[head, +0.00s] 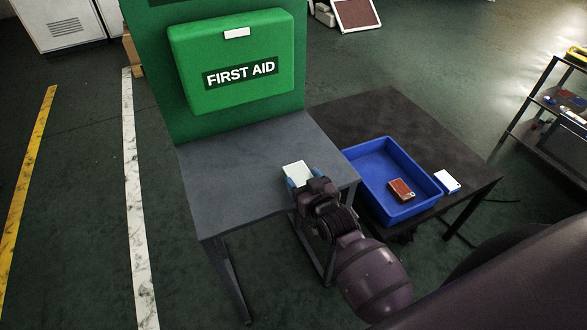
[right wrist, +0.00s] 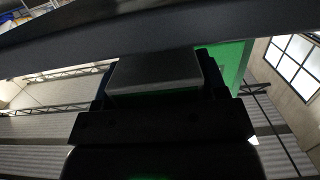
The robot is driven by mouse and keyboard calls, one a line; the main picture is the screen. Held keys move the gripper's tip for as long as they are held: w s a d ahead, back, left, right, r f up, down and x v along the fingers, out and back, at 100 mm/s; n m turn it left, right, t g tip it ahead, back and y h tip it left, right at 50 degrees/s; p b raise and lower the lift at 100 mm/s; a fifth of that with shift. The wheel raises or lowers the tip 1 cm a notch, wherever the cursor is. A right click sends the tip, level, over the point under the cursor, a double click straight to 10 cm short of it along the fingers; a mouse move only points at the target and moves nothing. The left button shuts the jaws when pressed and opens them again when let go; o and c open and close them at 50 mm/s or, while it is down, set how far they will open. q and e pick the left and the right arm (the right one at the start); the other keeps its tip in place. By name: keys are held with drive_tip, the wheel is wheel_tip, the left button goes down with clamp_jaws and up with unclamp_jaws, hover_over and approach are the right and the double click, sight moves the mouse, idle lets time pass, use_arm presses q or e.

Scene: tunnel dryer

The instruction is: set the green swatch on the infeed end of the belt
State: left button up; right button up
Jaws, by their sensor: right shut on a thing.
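My right gripper (head: 303,178) is shut on a small, pale, faintly green block (head: 297,170), which looks like the green swatch. It is at the front right part of the grey table (head: 225,190); I cannot tell whether the block touches the tabletop. In the right wrist view the block (right wrist: 155,72) shows dark between the fingers (right wrist: 160,85), close to a dark edge. I make out no belt in either view. My left gripper is not in view.
A green panel with a first aid box (head: 235,88) stands at the grey table's back. To the right, a dark table (head: 400,115) holds a blue tray (head: 365,148) with a red-brown block (head: 401,190) inside. A white block (head: 447,181) lies beside the tray. A shelf rack (head: 530,95) is far right.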

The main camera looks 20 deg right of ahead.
sight(292, 166)
drive_tip(key=shift+w, duration=1.55)
drive_tip(key=w, duration=0.2)
drive_tip(key=shift+w+a+f, duration=0.1)
drive_tip(key=shift+w+f, duration=0.3)
drive_tip(key=shift+s+f, duration=0.1)
drive_tip(key=shift+f, duration=0.25)
drive_tip(key=shift+f, duration=0.15)
drive_tip(key=o, duration=0.9)
drive_tip(key=shift+o, duration=0.2)
